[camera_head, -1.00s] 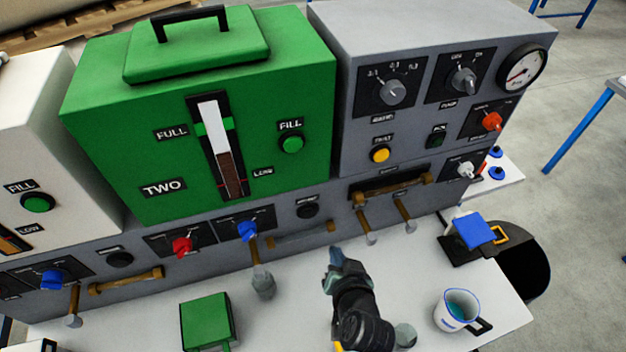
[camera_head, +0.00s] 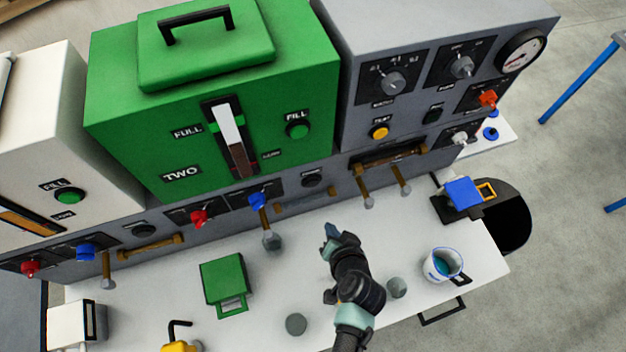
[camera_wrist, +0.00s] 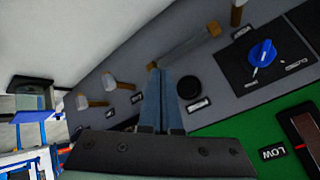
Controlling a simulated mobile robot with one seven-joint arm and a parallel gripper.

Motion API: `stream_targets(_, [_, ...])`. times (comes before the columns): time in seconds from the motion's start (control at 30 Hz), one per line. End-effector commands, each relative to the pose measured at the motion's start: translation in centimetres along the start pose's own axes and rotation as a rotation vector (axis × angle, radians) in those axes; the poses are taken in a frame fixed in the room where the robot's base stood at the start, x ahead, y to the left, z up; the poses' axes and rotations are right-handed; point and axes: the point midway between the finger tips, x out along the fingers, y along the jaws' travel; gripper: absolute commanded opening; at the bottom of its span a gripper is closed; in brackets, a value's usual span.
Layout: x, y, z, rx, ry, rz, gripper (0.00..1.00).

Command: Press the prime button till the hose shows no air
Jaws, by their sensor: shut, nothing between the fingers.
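A round black button (camera_head: 311,180) sits on the lower grey panel, right of the blue knob (camera_head: 257,200); its small label is too small to read. It also shows in the wrist view (camera_wrist: 189,84), right of my fingertips. My gripper (camera_head: 331,236) is shut and empty, over the white bench in front of the panel, apart from the button. Its fingers point toward the panel in the wrist view (camera_wrist: 160,72).
The green tank TWO (camera_head: 150,120) stands above the panel. Spouts with grey ends (camera_head: 271,240) stick out from the panel front. A green box (camera_head: 223,284), a grey cylinder (camera_head: 397,287) and a cup of bluish liquid (camera_head: 443,264) stand on the bench (camera_head: 300,255).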

Motion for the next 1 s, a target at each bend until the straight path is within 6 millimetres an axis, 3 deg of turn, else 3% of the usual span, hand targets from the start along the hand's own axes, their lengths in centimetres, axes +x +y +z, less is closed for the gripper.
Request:
stream_targets(0.23, [1.1,-0.8,-0.8,-0.003,0.002,-0.002,0.00])
stream_targets(0.7, [5.4,-3.8,-3.9,-0.004,0.002,-0.001,0.00])
stream_targets(1.0, [6.2,-4.5,-4.5,-0.001,0.001,0.000,0.00])
